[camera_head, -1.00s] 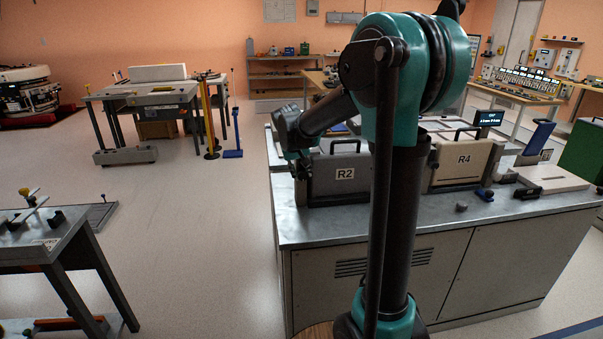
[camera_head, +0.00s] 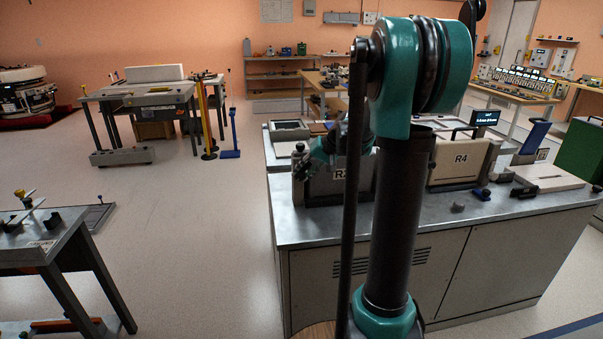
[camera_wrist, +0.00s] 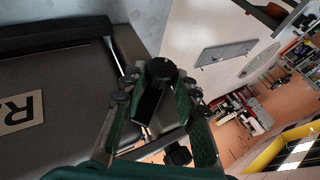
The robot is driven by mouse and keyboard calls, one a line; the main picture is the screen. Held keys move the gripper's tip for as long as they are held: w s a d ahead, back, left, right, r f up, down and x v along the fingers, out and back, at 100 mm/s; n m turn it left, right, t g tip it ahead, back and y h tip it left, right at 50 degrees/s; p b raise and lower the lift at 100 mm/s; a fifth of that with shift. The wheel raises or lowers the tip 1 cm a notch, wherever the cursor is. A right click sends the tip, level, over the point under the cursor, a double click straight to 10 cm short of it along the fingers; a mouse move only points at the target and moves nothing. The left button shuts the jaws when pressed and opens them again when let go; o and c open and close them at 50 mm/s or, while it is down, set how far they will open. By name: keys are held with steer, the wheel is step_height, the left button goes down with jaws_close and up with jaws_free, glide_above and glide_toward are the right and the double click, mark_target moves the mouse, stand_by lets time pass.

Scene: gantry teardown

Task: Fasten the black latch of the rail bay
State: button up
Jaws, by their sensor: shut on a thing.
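The grey R2 panel (camera_head: 338,182) stands upright on the metal bench. It fills the left of the wrist view (camera_wrist: 60,85), where its label is partly cut off. My gripper (camera_head: 302,168) is at the panel's left edge, partly hidden by my arm. In the wrist view my gripper (camera_wrist: 158,90) has its green-sided fingers closed around a black latch lever (camera_wrist: 149,106) with a round end. The lever stands beside the panel's side edge. Whether it is fully fastened cannot be told.
A beige R4 panel (camera_head: 462,163) stands to the right on the same bench (camera_head: 420,216).

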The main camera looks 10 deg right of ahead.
steer(key=y, duration=0.2)
steer(key=m+y, duration=0.1)
steer(key=y, duration=0.1)
steer(key=shift+d+f, duration=0.3)
steer(key=shift+d, duration=0.05)
steer(key=shift+f+m+t+y, duration=0.15)
steer(key=shift+m+t+y, duration=0.1)
steer(key=shift+y, duration=0.65)
steer(key=shift+f+m+t+y, duration=0.1)
steer(key=shift+m+t+y, duration=0.15)
steer(key=shift+y, duration=0.65)
steer(key=o, duration=1.2)
steer(key=shift+c, duration=0.2)
steer(key=shift+d, duration=0.1)
steer(key=v, duration=1.2)
steer(key=shift+f, duration=0.2)
